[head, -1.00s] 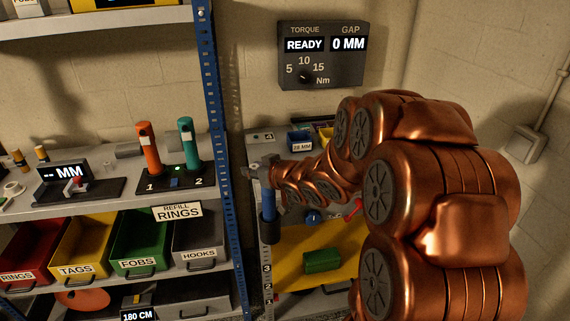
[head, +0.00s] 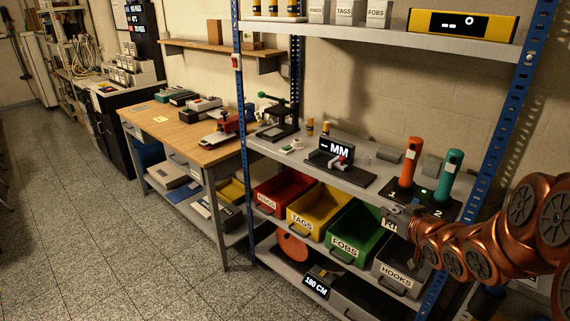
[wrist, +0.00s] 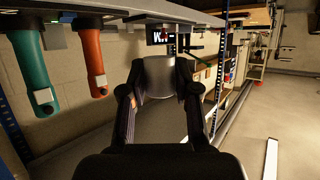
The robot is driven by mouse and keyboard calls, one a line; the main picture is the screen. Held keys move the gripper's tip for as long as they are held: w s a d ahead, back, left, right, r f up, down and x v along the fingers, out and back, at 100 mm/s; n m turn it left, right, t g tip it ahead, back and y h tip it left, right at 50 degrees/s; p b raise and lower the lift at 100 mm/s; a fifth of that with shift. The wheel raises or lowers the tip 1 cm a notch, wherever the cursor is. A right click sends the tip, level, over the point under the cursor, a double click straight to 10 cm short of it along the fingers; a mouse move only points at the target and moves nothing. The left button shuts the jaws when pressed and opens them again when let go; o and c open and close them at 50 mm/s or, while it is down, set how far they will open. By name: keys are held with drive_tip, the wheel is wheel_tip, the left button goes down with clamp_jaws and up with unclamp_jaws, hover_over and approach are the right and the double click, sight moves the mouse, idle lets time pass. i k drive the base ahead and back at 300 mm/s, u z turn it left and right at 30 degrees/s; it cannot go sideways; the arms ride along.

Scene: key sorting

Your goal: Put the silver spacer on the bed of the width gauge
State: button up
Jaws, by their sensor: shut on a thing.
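The width gauge (head: 356,177) stands on the middle shelf in the head view, with a dark flat bed, a red part and a display reading "-- MM". My gripper (head: 397,214) is in front of the shelf, right of the gauge and apart from it. In the wrist view my gripper (wrist: 159,68) is shut on a silver-grey rounded piece (wrist: 158,82), which looks like the silver spacer. In the head view the held piece cannot be made out clearly. The gauge's display (wrist: 160,37) shows beyond the fingers in the wrist view, partly hidden.
Orange (head: 411,163) and teal (head: 450,175) upright handles stand between the gauge and the blue rack post (head: 497,135). Coloured bins, including a green one (head: 352,232), sit below. A wooden bench (head: 180,130) stands left. The floor (head: 110,240) is open.

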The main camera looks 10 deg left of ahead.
sight(322, 159)
drive_tip(key=u, duration=2.05)
drive_tip(key=i, duration=3.05)
drive_tip(key=z, duration=2.45)
drive_tip(key=i, duration=0.5)
drive_tip(key=z, duration=0.05)
